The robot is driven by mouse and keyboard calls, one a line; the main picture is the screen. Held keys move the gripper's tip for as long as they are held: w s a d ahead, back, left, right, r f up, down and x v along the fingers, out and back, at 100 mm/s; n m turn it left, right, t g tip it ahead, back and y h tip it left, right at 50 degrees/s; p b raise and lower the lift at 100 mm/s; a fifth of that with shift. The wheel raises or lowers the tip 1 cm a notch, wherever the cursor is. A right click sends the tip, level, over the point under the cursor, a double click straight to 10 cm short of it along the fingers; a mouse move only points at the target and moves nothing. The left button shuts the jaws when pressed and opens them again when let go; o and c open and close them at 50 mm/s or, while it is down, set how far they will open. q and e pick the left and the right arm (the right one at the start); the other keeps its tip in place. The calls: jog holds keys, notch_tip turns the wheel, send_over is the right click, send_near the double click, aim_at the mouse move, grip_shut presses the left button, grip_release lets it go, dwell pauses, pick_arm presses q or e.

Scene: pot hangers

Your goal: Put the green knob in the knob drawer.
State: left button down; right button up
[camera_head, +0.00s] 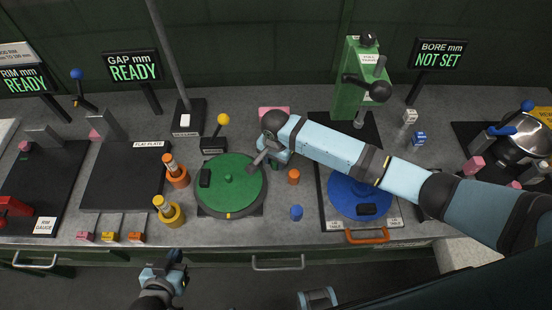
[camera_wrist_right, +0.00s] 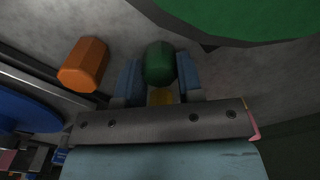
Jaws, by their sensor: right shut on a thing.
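The green knob (camera_wrist_right: 160,62) sits between the two blue fingers of my right gripper (camera_wrist_right: 159,80) in the right wrist view; the gripper is shut on it. In the head view my right gripper (camera_head: 276,162) is over the bench, just right of the green turntable, and the arm mostly hides the knob. My left gripper (camera_head: 170,270) is low in front of the bench; its opening is unclear. Drawer fronts run along the bench edge, with a silver handle (camera_head: 278,265) at the middle and another (camera_head: 35,262) at the left. No label tells which is the knob drawer.
An orange knob (camera_head: 294,177) and a blue knob (camera_head: 296,212) stand between the green turntable (camera_head: 229,181) and the blue turntable (camera_head: 357,194). An orange handle (camera_head: 367,236) is at the right front. A green press (camera_head: 357,85) stands behind. Orange and yellow posts stand left of the green turntable.

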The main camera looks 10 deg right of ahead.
jog(key=o, duration=0.7)
jog(key=shift+f, duration=0.1)
